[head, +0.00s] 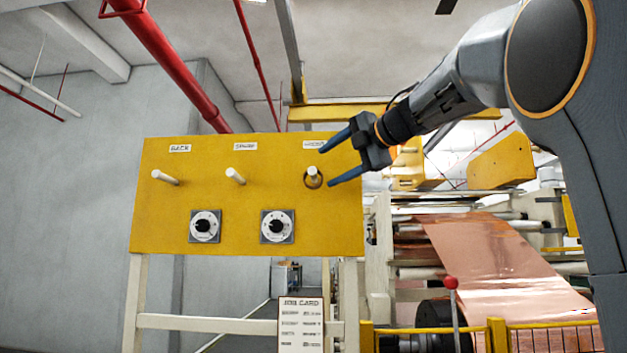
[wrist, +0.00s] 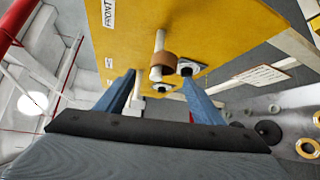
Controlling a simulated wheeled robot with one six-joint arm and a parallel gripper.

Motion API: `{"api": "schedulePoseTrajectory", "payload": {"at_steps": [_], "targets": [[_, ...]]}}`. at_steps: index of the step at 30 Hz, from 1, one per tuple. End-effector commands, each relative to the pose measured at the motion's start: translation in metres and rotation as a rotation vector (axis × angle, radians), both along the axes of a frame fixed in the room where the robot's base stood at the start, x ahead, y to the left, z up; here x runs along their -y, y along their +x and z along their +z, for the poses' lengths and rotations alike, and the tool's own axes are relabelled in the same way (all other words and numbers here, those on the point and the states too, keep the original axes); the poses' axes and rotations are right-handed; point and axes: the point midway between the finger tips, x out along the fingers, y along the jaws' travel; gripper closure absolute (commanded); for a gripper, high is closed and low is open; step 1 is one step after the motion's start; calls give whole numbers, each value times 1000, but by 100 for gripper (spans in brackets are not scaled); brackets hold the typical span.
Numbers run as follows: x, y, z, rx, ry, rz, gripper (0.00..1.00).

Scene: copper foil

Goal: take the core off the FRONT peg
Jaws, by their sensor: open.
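The FRONT peg (head: 312,172) is the rightmost white peg on the yellow board; its label is partly hidden by my gripper. The core (head: 313,184), a small brown ring, hangs around this peg. In the wrist view the core (wrist: 165,58) is on the white peg (wrist: 159,40), ahead of my fingers. My gripper (head: 325,166) is open, with two blue fingers, at the right of the peg in the head view. In the wrist view my gripper (wrist: 158,80) has one finger to each side of the core's line, and nothing is held.
The yellow board (head: 250,180) also carries bare BACK (head: 165,177) and SPARE (head: 235,176) pegs and two dials (head: 205,226) below. A job card (head: 300,322) hangs lower down. A copper foil machine (head: 500,260) stands to the right, behind yellow railing (head: 555,325).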

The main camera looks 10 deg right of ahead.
Motion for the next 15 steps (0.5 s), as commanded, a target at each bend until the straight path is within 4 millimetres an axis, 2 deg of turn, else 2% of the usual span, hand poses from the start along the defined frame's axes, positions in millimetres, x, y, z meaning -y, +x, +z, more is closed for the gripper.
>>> {"api": "schedulePoseTrajectory", "payload": {"at_steps": [1,5,15], "targets": [[5,-7,7,-6,-46,0,38],[12,-15,11,-28,-117,-2,38],[9,7,2,-35,-131,-13,38]]}}
